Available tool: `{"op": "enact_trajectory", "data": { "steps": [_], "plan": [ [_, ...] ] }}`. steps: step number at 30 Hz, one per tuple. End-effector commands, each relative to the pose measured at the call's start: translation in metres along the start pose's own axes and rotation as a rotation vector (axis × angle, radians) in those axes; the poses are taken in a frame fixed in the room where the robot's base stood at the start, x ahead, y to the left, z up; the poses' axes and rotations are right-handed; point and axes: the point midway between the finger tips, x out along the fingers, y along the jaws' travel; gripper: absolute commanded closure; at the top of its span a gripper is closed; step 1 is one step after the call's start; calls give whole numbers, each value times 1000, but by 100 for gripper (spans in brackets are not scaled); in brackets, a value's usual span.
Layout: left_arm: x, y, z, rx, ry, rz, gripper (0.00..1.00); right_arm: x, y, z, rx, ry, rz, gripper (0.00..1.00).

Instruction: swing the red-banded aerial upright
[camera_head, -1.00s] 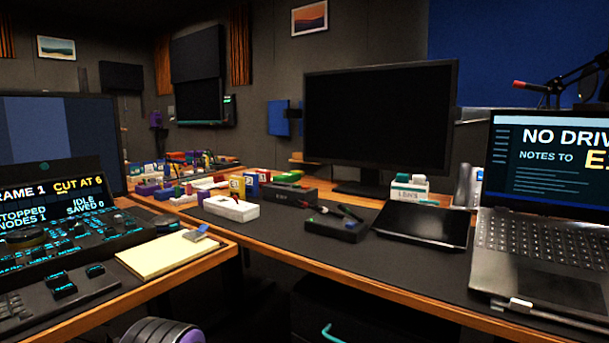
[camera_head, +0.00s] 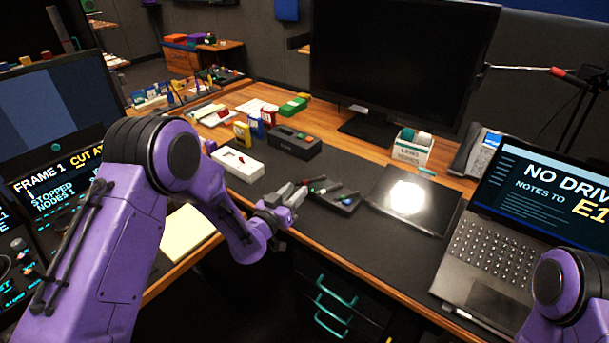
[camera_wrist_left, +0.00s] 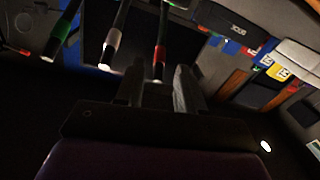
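A dark box (camera_head: 338,204) with short black aerials lies on the desk mat in the head view. In the left wrist view the red-banded aerial (camera_wrist_left: 162,48) hangs beside a white-banded aerial (camera_wrist_left: 112,40) and a green-banded aerial (camera_wrist_left: 62,28). My left gripper (camera_head: 298,191) is at the box's left side in the head view, partly covering the red-banded aerial. In the left wrist view its two fingers (camera_wrist_left: 160,85) are apart, with the red-banded aerial's end in line with the gap. I cannot tell whether they touch it. My right gripper is out of view.
A black tablet (camera_head: 412,200) lies right of the box, with an open laptop (camera_head: 490,245) beyond it. A white device (camera_head: 238,165) and a dark box (camera_head: 294,143) stand behind my left gripper. A large monitor (camera_head: 400,70) stands behind. The mat in front is clear.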

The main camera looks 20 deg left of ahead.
Motion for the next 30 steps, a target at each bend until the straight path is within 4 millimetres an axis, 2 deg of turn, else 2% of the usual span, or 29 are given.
{"op": "enact_trajectory", "data": {
  "steps": [3, 7, 11, 17, 18, 21, 30],
  "plan": [
    [25, 1, -1, 0, 0, 1, 62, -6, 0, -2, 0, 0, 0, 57],
    [44, 1, 0, 1, -1, 1, 62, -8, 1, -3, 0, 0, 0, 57],
    [52, 2, 1, -1, -3, 2, 62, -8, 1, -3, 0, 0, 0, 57],
    [53, 2, 1, -1, -3, 3, 62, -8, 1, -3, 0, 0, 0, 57],
    [53, 2, 1, -1, -3, 3, 68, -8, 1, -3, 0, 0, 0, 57],
    [53, 2, 1, -1, -3, 3, 100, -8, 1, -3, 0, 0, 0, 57],
    [52, 3, -2, 0, -13, 1, 100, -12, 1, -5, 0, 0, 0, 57]
  ]
}}
